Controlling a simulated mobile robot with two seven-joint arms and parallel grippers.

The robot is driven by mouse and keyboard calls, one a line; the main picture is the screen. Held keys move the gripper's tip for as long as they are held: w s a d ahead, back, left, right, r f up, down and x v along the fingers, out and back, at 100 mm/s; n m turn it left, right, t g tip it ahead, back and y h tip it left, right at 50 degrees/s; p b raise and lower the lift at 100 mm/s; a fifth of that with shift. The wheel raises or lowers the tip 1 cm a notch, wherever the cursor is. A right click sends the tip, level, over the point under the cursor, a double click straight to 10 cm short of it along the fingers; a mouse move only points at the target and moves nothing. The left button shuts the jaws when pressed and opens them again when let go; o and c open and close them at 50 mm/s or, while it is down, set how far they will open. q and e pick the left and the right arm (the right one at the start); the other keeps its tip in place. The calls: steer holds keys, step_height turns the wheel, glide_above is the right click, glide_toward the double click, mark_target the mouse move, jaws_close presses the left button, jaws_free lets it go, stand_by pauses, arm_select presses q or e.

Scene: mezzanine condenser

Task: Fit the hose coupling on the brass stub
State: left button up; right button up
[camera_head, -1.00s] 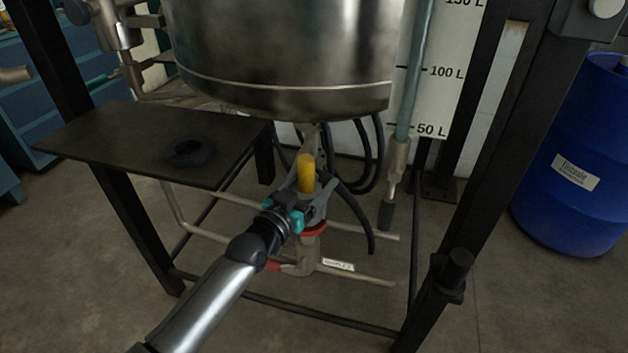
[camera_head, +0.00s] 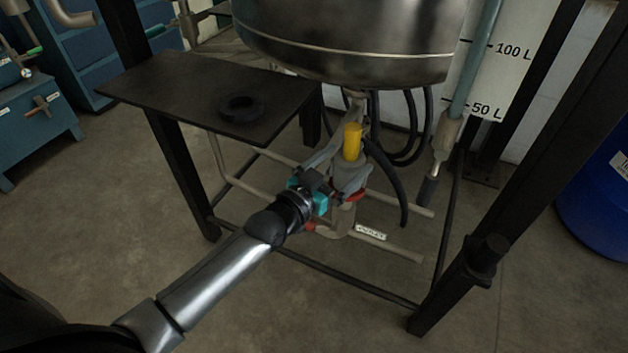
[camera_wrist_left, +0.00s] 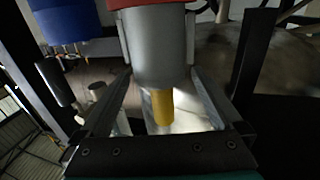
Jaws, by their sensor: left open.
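A yellow stub (camera_head: 352,142), brass-like in colour, stands upright on a grey cylindrical body (camera_head: 349,176) under the steel vessel. A red ring (camera_head: 357,196) shows lower on that body. In the left wrist view the yellow stub (camera_wrist_left: 162,107) points down the picture from the grey body (camera_wrist_left: 157,50). My left gripper (camera_head: 343,165) is open, its two fingers (camera_wrist_left: 163,90) on either side of the grey body. I cannot tell whether they touch it. Which part is the hose coupling is not clear. A dark hose (camera_head: 388,180) hangs just right of the stub. My right gripper is not in view.
The steel vessel (camera_head: 345,40) hangs above. A dark shelf (camera_head: 180,85) with a black ring (camera_head: 241,107) on it is at left. A black frame post (camera_head: 520,170) and a pipe with a dark end (camera_head: 428,191) stand right. The floor at left is clear.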

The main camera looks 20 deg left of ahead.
arm_select(q)
steer(key=p+v, duration=0.2)
steer(key=v, duration=0.8)
steer(key=shift+p, duration=0.4)
